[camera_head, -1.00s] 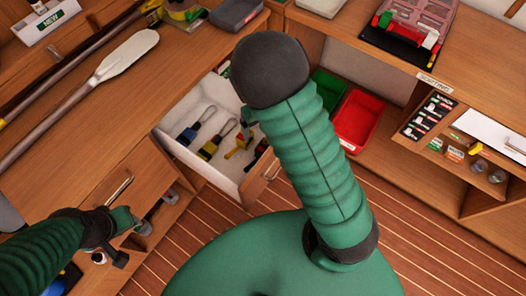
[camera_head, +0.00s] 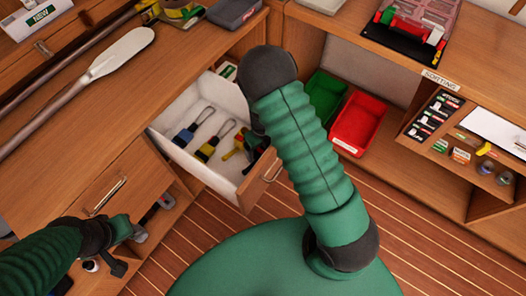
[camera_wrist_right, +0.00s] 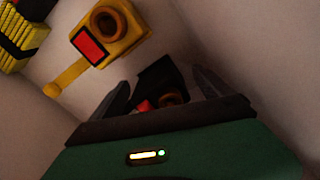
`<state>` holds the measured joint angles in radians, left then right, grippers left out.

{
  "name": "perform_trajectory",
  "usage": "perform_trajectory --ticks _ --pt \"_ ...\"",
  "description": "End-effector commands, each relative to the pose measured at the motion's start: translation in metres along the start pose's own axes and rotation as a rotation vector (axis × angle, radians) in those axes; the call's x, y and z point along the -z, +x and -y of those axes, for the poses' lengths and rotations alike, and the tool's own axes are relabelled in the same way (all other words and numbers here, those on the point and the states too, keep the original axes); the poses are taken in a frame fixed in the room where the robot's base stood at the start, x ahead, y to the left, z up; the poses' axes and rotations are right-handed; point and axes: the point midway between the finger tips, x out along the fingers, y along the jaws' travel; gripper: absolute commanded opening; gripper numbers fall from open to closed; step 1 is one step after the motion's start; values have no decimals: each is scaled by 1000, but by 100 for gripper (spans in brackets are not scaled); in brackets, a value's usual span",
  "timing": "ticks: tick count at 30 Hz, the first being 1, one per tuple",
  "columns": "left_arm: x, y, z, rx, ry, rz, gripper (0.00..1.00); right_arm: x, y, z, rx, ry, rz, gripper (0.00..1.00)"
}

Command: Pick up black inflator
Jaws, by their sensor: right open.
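The black inflator (camera_wrist_right: 158,78) lies in the open white-lined drawer (camera_head: 220,92). In the right wrist view it shows between my right gripper's fingers (camera_wrist_right: 168,92), with a red patch and a brown ring. The fingers are apart on either side of it; I cannot tell whether they touch it. In the head view my right arm reaches down into the drawer's right part and largely hides the inflator. My left gripper (camera_head: 118,232) is at the lower left, beside the cabinet front; its fingers are too unclear to judge.
A yellow inflator (camera_wrist_right: 112,35) with a red patch lies close to the black one. Blue and yellow tagged items (camera_head: 207,148) lie further left in the drawer. Drawer walls are close around my right gripper. Green (camera_head: 325,95) and red (camera_head: 358,122) bins stand to the right.

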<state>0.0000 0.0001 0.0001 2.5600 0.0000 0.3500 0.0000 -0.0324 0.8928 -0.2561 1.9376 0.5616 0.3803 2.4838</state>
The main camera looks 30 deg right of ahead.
Motion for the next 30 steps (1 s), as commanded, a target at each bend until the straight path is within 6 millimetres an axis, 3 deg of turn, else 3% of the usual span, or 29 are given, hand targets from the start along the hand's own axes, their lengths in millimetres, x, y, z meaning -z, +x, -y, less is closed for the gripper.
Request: perform_trajectory --ticks 2,19,30 --pt "0 -1 0 0 0 0 36 0 -1 0 0 0 0 90" --pt "0 0 0 0 0 0 36 0 -1 0 0 0 -1 16" --pt "0 -1 0 0 0 0 36 0 -2 0 0 0 -1 14"
